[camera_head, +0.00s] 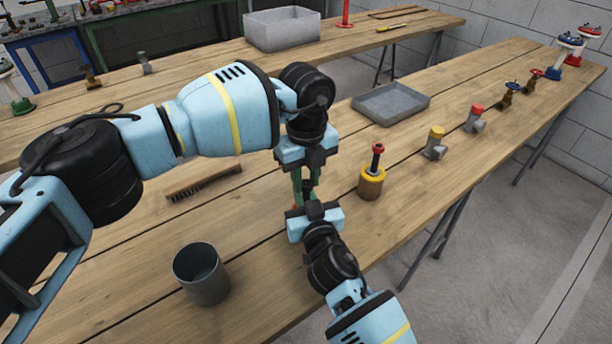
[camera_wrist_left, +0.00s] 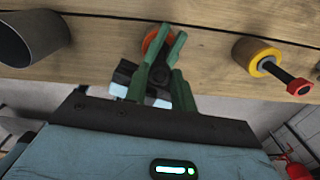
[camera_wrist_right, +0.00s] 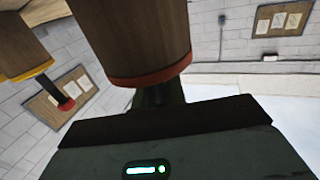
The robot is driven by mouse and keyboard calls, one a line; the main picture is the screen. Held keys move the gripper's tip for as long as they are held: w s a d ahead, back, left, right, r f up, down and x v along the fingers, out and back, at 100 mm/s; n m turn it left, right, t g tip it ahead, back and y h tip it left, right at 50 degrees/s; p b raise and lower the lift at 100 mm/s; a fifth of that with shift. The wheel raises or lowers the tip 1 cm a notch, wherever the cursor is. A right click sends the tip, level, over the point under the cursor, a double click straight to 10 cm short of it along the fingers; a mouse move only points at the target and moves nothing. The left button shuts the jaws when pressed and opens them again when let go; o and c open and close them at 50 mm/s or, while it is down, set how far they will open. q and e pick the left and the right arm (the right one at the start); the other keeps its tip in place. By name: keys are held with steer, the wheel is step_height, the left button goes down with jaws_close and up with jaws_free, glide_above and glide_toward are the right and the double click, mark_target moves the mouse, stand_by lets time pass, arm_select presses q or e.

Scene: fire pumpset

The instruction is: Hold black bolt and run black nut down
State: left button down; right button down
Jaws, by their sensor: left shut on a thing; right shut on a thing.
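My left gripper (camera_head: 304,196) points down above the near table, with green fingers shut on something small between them. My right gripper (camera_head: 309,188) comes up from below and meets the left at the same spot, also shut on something. The black bolt and black nut are hidden among the fingers, and I cannot tell them apart there. A wooden cylinder with a red-orange band stands behind the fingers; its round orange top (camera_wrist_left: 152,40) shows in the left wrist view, and its side (camera_wrist_right: 135,35) is close in the right wrist view.
A yellow-banded wooden cylinder with a red-topped black stem (camera_head: 371,182) stands right of the grippers. A grey tray (camera_head: 391,103) and several valve fittings stand farther back. The table's right edge is near.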

arm_select(q)
steer(key=m, duration=1.2)
steer(key=shift+m, duration=0.3)
steer(key=m, duration=1.8)
steer(key=c, duration=1.1)
jaws_free()
